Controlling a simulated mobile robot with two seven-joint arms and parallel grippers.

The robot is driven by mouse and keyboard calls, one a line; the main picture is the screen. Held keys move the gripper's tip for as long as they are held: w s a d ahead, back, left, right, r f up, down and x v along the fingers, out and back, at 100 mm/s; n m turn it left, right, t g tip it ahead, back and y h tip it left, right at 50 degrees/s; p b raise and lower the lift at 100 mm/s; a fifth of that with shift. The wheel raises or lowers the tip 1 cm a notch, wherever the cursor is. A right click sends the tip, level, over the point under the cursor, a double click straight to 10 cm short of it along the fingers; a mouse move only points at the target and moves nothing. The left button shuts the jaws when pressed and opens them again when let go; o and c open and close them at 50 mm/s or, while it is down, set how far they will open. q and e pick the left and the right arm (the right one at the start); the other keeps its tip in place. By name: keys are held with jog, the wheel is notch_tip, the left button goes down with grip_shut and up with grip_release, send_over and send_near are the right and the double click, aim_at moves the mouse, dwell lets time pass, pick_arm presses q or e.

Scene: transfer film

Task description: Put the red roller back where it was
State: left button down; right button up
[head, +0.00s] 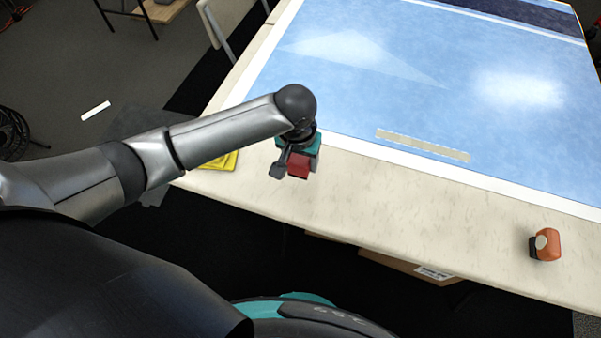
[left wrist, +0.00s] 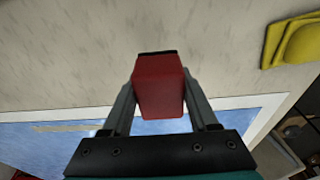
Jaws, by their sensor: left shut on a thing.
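The red roller (head: 300,163) is a small red block with a dark end, over the pale front strip of the table in the head view. My left gripper (head: 292,168) is shut on it. In the left wrist view the red roller (left wrist: 160,88) sits between the two fingers of the left gripper (left wrist: 160,78), which touch its sides. I cannot tell whether its underside touches the table. My right gripper is not in view.
The table (head: 400,200) carries a blue film (head: 400,80) with a pale strip (head: 422,145) on it. A yellow object (head: 222,161) lies at the left corner, partly behind my arm. An orange object with a dark part (head: 546,244) stands at right. The front strip between is clear.

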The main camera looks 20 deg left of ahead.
aim_at(300, 160)
pick_arm(q)
notch_tip(300, 160, down, 5)
jog(key=shift+r+b, duration=0.1)
jog(key=shift+b, duration=0.65)
jog(key=shift+c, duration=0.8)
grip_release()
jog(key=r+p, duration=0.1)
jog(key=r, duration=0.3)
jog(key=s+r+p, duration=0.1)
jog(key=r, duration=0.3)
jog(key=r+p, duration=0.2)
jog(key=r, duration=0.2)
jog(key=shift+s+a, duration=0.1)
jog(key=shift+s, duration=0.3)
